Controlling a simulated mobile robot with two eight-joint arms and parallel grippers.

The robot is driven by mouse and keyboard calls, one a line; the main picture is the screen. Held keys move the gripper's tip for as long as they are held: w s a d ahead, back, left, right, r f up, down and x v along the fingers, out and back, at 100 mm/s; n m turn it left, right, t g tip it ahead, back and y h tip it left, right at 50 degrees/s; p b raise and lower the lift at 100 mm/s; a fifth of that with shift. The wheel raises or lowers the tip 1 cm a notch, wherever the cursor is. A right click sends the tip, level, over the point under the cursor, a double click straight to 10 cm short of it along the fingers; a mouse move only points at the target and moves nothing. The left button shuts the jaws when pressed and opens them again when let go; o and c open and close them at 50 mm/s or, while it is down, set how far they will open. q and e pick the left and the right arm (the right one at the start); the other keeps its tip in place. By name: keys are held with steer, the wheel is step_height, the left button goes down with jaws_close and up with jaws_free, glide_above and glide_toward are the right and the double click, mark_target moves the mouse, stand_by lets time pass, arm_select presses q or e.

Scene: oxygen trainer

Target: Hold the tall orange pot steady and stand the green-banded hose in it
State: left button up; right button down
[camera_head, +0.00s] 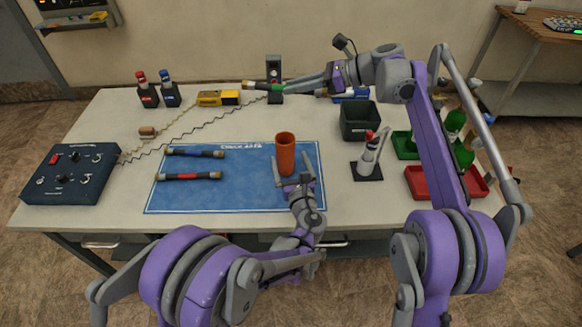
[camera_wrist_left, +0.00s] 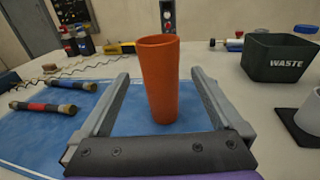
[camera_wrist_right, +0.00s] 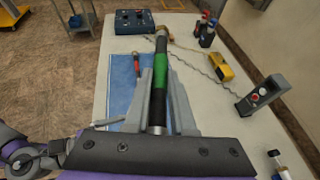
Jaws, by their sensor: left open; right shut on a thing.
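The tall orange pot (camera_head: 285,158) stands upright on the blue mat (camera_head: 240,195), near its right part. My left gripper (camera_head: 298,184) is open at the near side of the pot. In the left wrist view the pot (camera_wrist_left: 160,85) stands between the lines of the two spread fingers, with a gap on each side. My right gripper (camera_head: 279,87) is shut on the green-banded hose (camera_head: 250,86) over the back of the table. In the right wrist view the hose (camera_wrist_right: 162,68) lies lengthwise between the fingers, its far end pointing away; its near part is partly hidden.
A blue-banded hose (camera_head: 207,154) and a red-banded hose (camera_head: 203,176) lie on the mat's left part. A control box (camera_head: 70,175) and yellow meter (camera_head: 209,98) are left and back.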

mark_target(283, 142)
arm_select(q)
steer(key=x, duration=0.9)
steer(key=shift+w, duration=0.25)
steer(key=c, duration=1.3)
steer(key=shift+c, duration=0.2)
arm_select(e)
step_height(283, 142, down, 13)
stand_by(0.4)
steer(key=c, duration=0.7)
jaws_free()
steer(key=v, duration=1.2)
